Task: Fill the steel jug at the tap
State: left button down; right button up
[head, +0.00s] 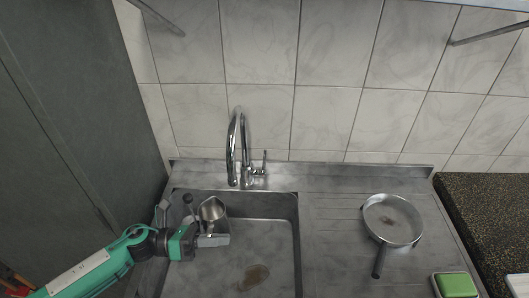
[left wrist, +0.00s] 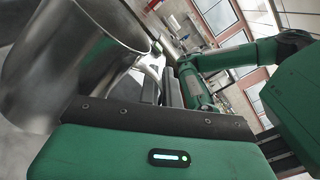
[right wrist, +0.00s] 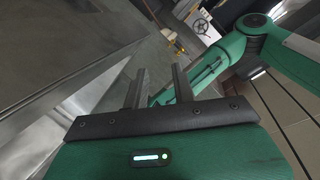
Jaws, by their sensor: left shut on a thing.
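The steel jug (head: 211,209) is in the left part of the sink basin area in the head view, below and a little left of the chrome tap (head: 240,150). My left gripper (head: 205,238) is shut on the jug. In the left wrist view the jug (left wrist: 75,60) fills the upper left, close to the fingers. The tap's curved spout points down above the basin, and its lever stands at the right. No water stream is visible. My right gripper (right wrist: 155,90) shows only in the right wrist view, with its two fingers apart and nothing between them.
The steel sink (head: 270,240) has a dark patch on its floor. On the drainboard at right sits a round pan (head: 392,220) with a dark handle. A green sponge (head: 455,285) lies at the lower right. A dark cabinet wall (head: 75,100) bounds the left side.

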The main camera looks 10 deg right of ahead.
jog(key=w+d+r+n+g+y, duration=0.2)
jog(key=w+r+n+y, duration=0.1)
jog(key=r, duration=0.4)
jog(key=w+d+r+n+g+y, duration=0.2)
jog(key=r, duration=0.6)
jog(key=w+d+r+n+g+y, duration=0.2)
jog(key=w+r+n+y, duration=0.1)
jog(key=r, duration=0.4)
jog(key=w+d+f+m+t+h, duration=0.3)
jog(key=w+d+f+t, duration=0.25)
jog(key=w+d, duration=0.7)
jog(key=w+d+f+m+t+h, duration=0.3)
jog(key=w+d+f+t, duration=0.3)
jog(key=w+d, duration=0.7)
jog(key=t+h, duration=0.3)
jog(key=h, duration=0.1)
send_over(265, 168)
jog(key=f, duration=0.2)
jog(key=shift+w+f, duration=0.2)
jog(key=shift+f, duration=0.2)
grip_shut()
